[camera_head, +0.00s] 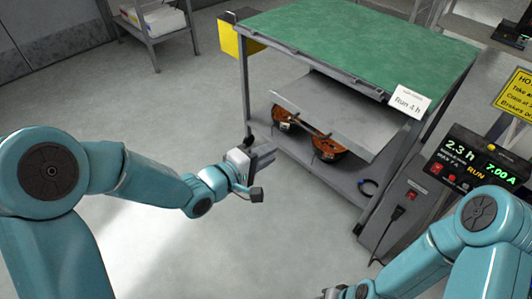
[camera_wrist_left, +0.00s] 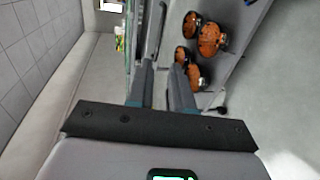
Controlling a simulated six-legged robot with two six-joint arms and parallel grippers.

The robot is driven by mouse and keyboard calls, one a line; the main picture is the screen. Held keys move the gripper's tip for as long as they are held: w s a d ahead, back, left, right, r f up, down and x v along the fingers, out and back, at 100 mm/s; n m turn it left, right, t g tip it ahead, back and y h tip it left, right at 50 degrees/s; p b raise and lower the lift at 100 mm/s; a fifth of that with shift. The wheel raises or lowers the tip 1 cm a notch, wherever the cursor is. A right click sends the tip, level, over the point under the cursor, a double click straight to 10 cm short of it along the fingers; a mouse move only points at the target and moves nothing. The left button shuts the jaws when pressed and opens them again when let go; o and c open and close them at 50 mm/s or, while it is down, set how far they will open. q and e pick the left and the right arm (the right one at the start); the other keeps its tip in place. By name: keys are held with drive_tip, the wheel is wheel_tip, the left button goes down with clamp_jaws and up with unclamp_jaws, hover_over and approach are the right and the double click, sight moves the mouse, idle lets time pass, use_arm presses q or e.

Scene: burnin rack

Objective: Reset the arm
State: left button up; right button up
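My left arm (camera_head: 150,180) reaches in from the left over bare floor. Its gripper (camera_head: 266,172) is in front of the green-topped cart, apart from it. In the left wrist view the two fingers (camera_wrist_left: 162,80) stand apart with nothing between them, so it is open and empty. My right arm (camera_head: 440,255) is folded low at the lower right. Only a small bit of its gripper end (camera_head: 332,294) shows at the bottom edge, and its fingers are cut off.
The cart has a green top (camera_head: 360,50), a tilted grey panel (camera_head: 335,110) and a lower shelf (camera_head: 340,178) with orange-brown round parts (camera_head: 328,148). A control box (camera_head: 470,165) with lit readouts stands at right. A white-boxed rack (camera_head: 155,22) is at back left. Floor at left is clear.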

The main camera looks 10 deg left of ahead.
idle(0.3)
use_arm(q)
drive_tip(key=s+a+f+n+g+y, duration=0.15)
drive_tip(key=s+f, duration=0.25)
drive_tip(key=f, duration=0.6)
drive_tip(key=s+a+f+g+y, duration=0.1)
drive_tip(key=s+f+g+y, duration=0.15)
drive_tip(key=f, duration=0.75)
drive_tip(key=s+a+f+m+g+y, duration=0.1)
drive_tip(key=s+f+m+g, duration=0.35)
drive_tip(key=s, duration=0.45)
drive_tip(key=s+f+m+g, duration=0.4)
drive_tip(key=s+f+m, duration=0.1)
drive_tip(key=s, duration=0.5)
wheel_tip(320, 180, up, 16)
drive_tip(key=p, duration=1.6)
drive_tip(key=shift+w+r+m+p, duration=0.25)
drive_tip(key=shift+m+p, duration=0.15)
